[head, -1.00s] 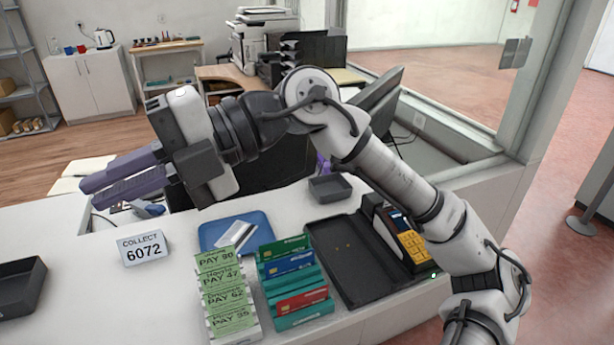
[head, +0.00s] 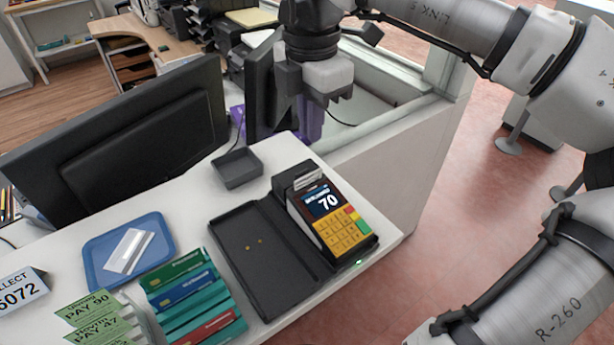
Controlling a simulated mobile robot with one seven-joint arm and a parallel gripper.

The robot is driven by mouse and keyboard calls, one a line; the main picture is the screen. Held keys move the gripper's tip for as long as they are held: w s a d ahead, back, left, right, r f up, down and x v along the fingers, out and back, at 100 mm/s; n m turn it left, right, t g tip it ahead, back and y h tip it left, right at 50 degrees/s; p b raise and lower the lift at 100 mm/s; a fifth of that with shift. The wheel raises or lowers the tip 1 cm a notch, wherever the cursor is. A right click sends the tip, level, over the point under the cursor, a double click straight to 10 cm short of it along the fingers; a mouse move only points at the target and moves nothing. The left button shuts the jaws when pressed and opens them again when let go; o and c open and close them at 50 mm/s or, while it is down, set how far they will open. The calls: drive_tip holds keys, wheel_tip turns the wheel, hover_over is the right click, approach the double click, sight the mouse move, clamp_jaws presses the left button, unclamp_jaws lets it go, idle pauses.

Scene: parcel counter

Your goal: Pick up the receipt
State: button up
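A small white slip that looks like the receipt (head: 311,181) sticks up from the top end of the yellow card terminal (head: 343,238). The terminal's screen reads 70, and it sits in a dark holder at the counter's right end.
A blue tray (head: 160,223) holds a white-and-grey card or paper. An open black case (head: 232,228), a small dark tray (head: 237,168), green card boxes (head: 200,300) and PAY slips (head: 95,316) share the counter. A monitor (head: 130,135) stands behind.

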sight(308, 184)
wheel_tip(308, 184, down, 10)
drive_tip(key=p, duration=0.2)
drive_tip(key=shift+r+p, duration=0.25)
drive_tip(key=shift+p, duration=0.15)
clamp_jaws()
